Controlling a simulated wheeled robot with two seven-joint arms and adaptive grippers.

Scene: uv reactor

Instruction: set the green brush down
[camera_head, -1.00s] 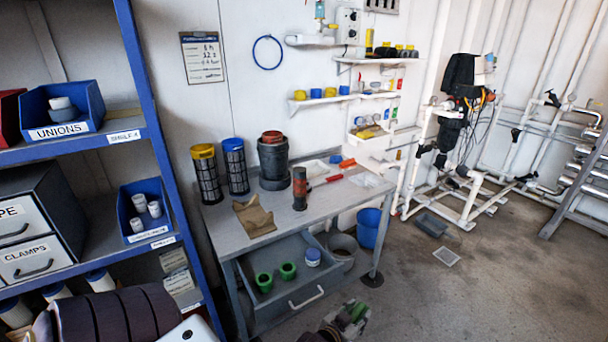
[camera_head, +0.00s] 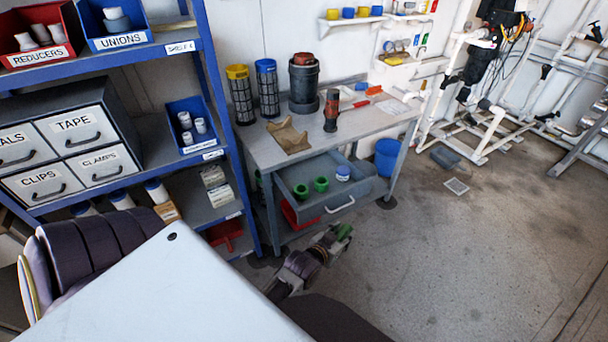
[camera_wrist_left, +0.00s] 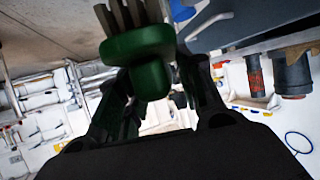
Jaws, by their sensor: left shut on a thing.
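My left gripper (camera_head: 335,238) is in front of the workbench's open drawer, above the floor. It is shut on the green brush (camera_head: 344,230), of which only a small green part shows in the head view. My right gripper is not in view.
A blue shelf rack (camera_head: 225,110) stands left.

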